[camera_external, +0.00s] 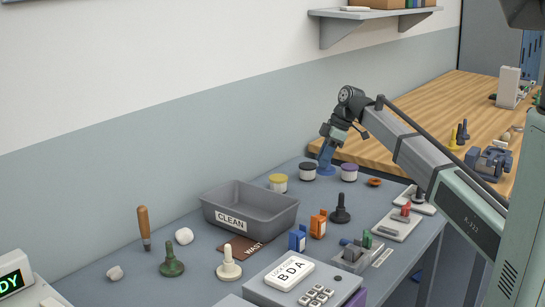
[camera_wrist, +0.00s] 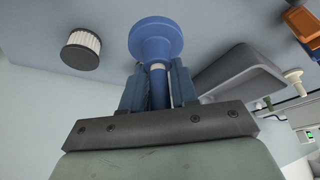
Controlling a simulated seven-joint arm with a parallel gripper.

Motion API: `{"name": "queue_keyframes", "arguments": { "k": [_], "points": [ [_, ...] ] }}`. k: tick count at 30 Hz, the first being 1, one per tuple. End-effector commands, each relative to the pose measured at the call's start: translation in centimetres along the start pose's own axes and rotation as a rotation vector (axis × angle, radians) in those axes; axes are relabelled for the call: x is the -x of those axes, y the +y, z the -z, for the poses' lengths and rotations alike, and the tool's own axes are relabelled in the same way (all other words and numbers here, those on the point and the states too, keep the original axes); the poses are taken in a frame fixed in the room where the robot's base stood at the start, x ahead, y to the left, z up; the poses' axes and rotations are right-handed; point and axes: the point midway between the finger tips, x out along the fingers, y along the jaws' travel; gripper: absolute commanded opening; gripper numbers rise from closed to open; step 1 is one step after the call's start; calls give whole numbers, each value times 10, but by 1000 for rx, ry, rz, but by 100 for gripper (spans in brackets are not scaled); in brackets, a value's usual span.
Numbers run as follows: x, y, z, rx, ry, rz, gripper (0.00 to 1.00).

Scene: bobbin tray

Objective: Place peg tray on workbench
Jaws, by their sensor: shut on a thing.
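My gripper (camera_external: 328,150) is above the far part of the grey-blue table, shut on a blue peg with a wide round base (camera_external: 326,170). In the wrist view the blue peg (camera_wrist: 156,42) stands out between my two fingers (camera_wrist: 158,88), its base facing away from me. I cannot tell whether the base touches the table. The wooden workbench (camera_external: 420,105) is at the back right.
Yellow (camera_external: 278,183), black (camera_external: 308,172) and purple-topped (camera_external: 349,173) jars stand near my gripper. A grey CLEAN bin (camera_external: 285,217) is in front. Black (camera_external: 340,208), green (camera_external: 172,260) and white (camera_external: 229,262) pegs stand on the table. Blue and orange boxes (camera_external: 318,224) stand mid-table.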

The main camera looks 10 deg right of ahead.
Motion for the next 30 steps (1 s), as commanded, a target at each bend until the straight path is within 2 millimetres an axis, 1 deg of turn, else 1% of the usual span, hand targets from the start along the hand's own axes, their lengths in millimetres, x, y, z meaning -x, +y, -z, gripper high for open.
{"name": "queue_keyframes", "arguments": {
  "k": [3,9,11,14,17,20,21,26,30],
  "points": [
    [10,1,4,0,0,0,0],
    [15,0,5,-2,0,-1,0],
    [16,2,2,-6,0,-2,0],
    [21,8,-10,-23,0,-9,0],
    [30,19,-32,-53,0,-22,0],
    [43,36,-61,-94,0,-38,0],
    [48,44,-73,-111,0,-46,0],
    [73,85,-121,-181,0,-75,0],
    [95,124,-163,-241,0,-99,0]
  ]
}}
